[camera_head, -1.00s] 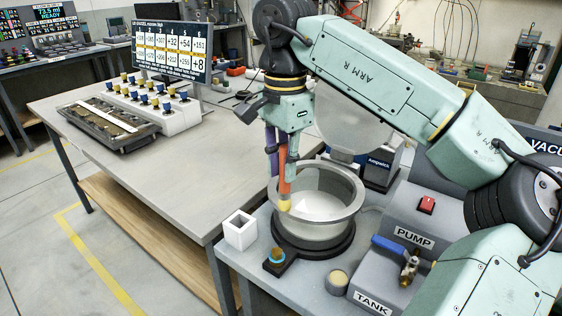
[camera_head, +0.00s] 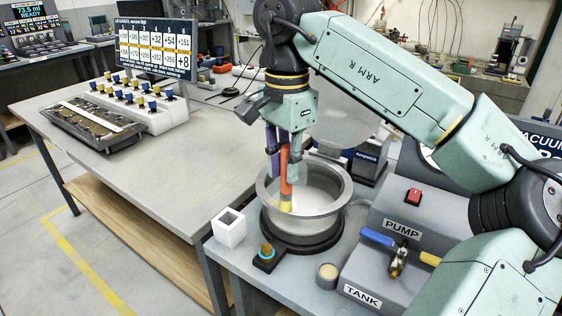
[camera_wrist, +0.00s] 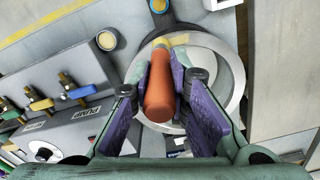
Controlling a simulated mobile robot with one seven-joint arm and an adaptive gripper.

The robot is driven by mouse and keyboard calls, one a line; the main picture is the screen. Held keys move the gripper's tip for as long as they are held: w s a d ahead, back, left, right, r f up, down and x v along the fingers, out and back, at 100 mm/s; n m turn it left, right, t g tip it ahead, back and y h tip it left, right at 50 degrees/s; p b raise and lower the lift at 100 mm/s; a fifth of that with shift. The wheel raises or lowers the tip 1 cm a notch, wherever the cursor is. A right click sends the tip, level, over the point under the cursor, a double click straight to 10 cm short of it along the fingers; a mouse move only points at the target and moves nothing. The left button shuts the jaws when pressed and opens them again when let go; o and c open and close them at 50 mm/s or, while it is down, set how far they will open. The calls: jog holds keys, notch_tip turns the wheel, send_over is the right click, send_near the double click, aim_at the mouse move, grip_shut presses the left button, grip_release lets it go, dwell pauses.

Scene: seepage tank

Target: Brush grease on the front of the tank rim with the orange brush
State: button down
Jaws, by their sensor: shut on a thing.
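My gripper (camera_head: 284,160) is shut on the orange brush (camera_head: 285,178) and points down over the tank. In the wrist view, the brush's round orange handle (camera_wrist: 160,98) sits between the purple finger pads. The brush's yellow tip (camera_head: 285,205) points down at the near-left part of the tank rim (camera_head: 318,212). In the head view the tip overlaps the rim; I cannot tell whether it touches. In the wrist view, the rim (camera_wrist: 232,75) is a pale ring around the brush, and part of the yellow tip (camera_wrist: 172,41) shows past the handle.
A round pot (camera_head: 328,275) stands in front. The pump box (camera_head: 400,228) with blue and yellow valve handles is at the right. The grey table (camera_head: 160,180) at left has clear room.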

jog(key=shift+s+d, duration=0.35)
jog(key=shift+d, duration=0.1)
jog(key=shift+w+a, duration=0.1)
jog(key=shift+a, duration=0.05)
jog(key=shift+w+a+p, duration=0.4)
jog(key=shift+w+a, duration=0.25)
jog(key=shift+a, duration=0.2)
jog(key=shift+a, duration=0.1)
jog(key=shift+w+a+p, duration=0.45)
jog(key=shift+w+a, duration=0.25)
jog(key=shift+a, duration=0.2)
jog(key=shift+s+d, duration=0.75)
jog(key=shift+d, duration=0.3)
